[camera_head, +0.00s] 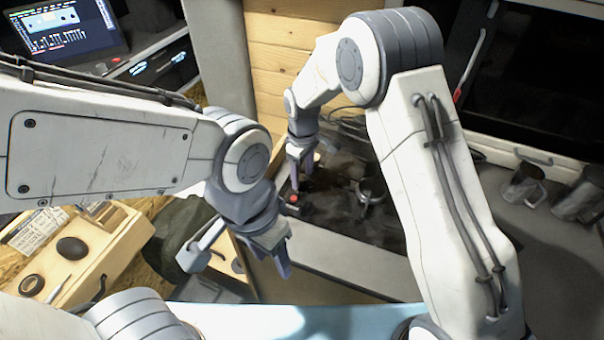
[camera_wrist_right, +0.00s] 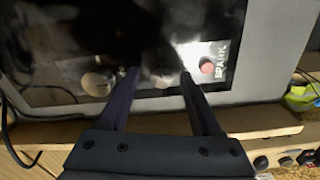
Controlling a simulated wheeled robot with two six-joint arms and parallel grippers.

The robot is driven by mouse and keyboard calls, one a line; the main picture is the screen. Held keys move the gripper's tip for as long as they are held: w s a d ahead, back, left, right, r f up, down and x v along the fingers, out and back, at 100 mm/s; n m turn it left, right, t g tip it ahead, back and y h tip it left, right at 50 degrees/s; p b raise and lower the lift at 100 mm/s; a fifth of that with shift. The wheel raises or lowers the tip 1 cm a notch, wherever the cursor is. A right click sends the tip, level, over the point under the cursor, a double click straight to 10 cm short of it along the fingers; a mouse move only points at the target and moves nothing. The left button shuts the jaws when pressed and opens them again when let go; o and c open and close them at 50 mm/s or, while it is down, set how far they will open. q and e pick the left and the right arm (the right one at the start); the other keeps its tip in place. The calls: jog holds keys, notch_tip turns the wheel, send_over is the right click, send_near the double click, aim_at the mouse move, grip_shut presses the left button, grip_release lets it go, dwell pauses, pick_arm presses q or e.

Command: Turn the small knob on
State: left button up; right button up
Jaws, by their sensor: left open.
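The dark stove panel (camera_head: 335,222) is in the middle of the head view. In the right wrist view its front strip carries a round metallic knob (camera_wrist_right: 97,83) left of my fingers and a red button (camera_wrist_right: 208,68) marked SPARK to their right. A blurred, pale round shape (camera_wrist_right: 160,76), possibly the small knob, shows between my fingertips. My right gripper (camera_wrist_right: 160,74) is open around or just in front of that shape; contact cannot be told. It also shows above the panel in the head view (camera_head: 298,175). My left gripper (camera_head: 279,258) is open and empty, lower down near the counter's edge.
A wooden box (camera_head: 115,245) with small items stands at the lower left, a laptop (camera_head: 68,28) at the upper left. Metal mugs (camera_head: 524,184) stand on the right. A wooden edge (camera_wrist_right: 260,124) runs below the panel in the wrist view.

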aim_at(303, 177)
jog(key=shift+r, duration=0.35)
notch_tip(303, 177, up, 10)
jog(key=b, duration=0.2)
jog(key=shift+f, duration=0.15)
